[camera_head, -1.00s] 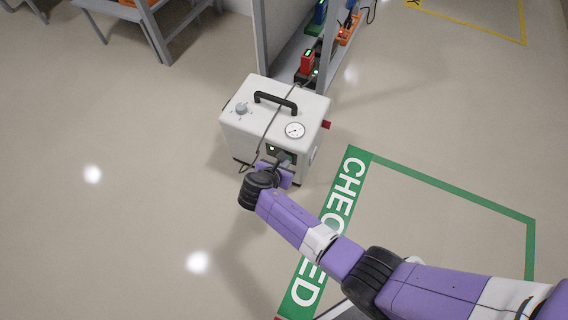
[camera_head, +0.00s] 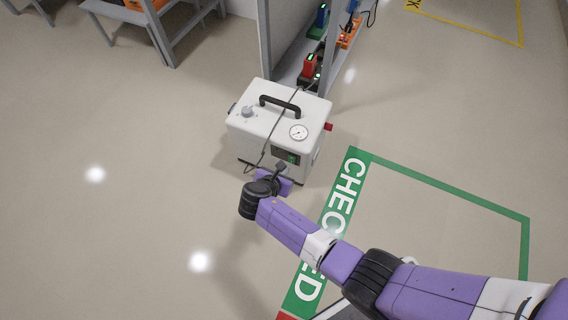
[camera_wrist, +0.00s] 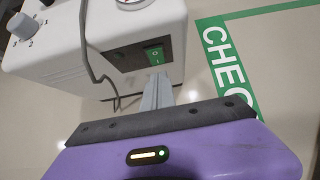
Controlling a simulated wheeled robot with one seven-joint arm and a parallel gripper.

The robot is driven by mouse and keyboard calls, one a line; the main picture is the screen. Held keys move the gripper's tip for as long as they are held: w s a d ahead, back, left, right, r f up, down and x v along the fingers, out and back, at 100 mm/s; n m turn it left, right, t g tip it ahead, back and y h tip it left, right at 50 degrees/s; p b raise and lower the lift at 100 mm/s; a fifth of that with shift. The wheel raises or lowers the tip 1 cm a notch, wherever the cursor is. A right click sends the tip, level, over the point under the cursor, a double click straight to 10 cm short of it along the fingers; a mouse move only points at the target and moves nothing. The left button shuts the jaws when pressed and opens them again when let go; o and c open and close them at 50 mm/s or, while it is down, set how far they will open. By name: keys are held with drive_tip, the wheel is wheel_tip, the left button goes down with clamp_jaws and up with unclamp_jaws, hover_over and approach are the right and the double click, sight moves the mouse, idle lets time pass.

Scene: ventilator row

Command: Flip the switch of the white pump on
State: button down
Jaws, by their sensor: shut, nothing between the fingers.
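The white pump (camera_head: 265,135) is a box with a black top handle, a knob and a round gauge, standing on the floor. Its switch (camera_head: 292,158) is a green rocker in a dark recessed panel on the near face. In the wrist view the switch (camera_wrist: 153,55) shows green with light marks; I cannot tell surely which way it is tipped. My gripper (camera_head: 281,168) is shut and empty, just in front of the panel. In the wrist view its fingertips (camera_wrist: 158,80) appear just below the switch, seemingly apart from it.
A grey cable (camera_wrist: 88,50) hangs down the pump's near face, left of the switch. A shelf rack (camera_head: 290,70) with red, green and orange devices stands behind. A green-outlined CHECKED floor area (camera_head: 440,200) lies right. Floor at left is clear.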

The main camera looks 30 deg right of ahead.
drive_tip(key=p+v, duration=0.4)
drive_tip(key=v, duration=0.6)
drive_tip(key=shift+r, duration=0.15)
drive_tip(key=shift+d, duration=0.15)
